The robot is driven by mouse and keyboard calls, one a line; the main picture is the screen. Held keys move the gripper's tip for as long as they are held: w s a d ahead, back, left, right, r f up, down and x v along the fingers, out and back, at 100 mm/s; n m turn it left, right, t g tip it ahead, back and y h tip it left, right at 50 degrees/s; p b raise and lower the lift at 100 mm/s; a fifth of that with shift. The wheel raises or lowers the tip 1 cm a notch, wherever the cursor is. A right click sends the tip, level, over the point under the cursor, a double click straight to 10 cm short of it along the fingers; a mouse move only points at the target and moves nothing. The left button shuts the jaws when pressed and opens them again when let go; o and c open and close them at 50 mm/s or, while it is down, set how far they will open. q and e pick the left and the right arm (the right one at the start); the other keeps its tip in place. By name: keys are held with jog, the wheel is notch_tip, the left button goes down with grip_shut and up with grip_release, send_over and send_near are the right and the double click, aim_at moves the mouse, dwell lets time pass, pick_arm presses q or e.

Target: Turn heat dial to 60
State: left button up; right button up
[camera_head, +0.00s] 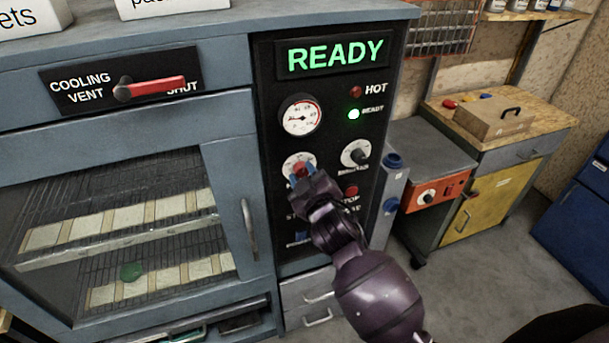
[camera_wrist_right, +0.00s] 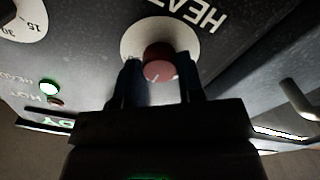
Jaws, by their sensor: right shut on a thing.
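The heat dial (camera_head: 301,168) is a red knob on a white round scale, on the black control panel of the blue-grey oven. My right gripper (camera_head: 309,180) is at this dial and partly covers it in the head view. In the right wrist view, the red knob (camera_wrist_right: 160,62) sits between the two dark fingers of my right gripper (camera_wrist_right: 160,80), under the word HEAT. The gripper is shut on the knob. A pale pointer mark shows on the knob, but the scale numbers cannot be read. My left gripper is not in view.
A lit READY display (camera_head: 335,55), a gauge (camera_head: 301,117) and a minutes dial (camera_head: 356,153) are close around the heat dial. A red stop button (camera_head: 351,191) is just right of my gripper. The oven door handle (camera_head: 249,228) stands out to the left.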

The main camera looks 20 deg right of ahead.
jog(key=shift+n, duration=0.3)
jog(key=o, duration=0.9)
jog(key=s, duration=0.5)
jog(key=s+b, duration=0.1)
jog(key=s, duration=0.5)
jog(key=shift+d, duration=0.2)
jog(key=shift+w, duration=0.1)
jog(key=s+d+f+m+g, duration=0.2)
jog(key=s+f, duration=0.3)
jog(key=f, duration=0.3)
jog(key=s+d+f+m+g+b, duration=0.1)
jog(key=s+d+f+m+g, duration=0.1)
jog(key=s+d+f, duration=0.3)
jog(key=s+d+f+m+g+b, duration=0.1)
jog(key=s+f, duration=0.4)
jog(key=f, duration=0.5)
jog(key=shift+s+d+f+m+g+h, duration=0.2)
jog(key=shift+d+m+g, duration=0.15)
jog(key=shift+d+m, duration=0.25)
jog(key=shift+s+d+f+m+g+h, duration=0.1)
jog(key=shift+d+f+m+g+h, duration=0.1)
jog(key=shift+d+m+g, duration=0.25)
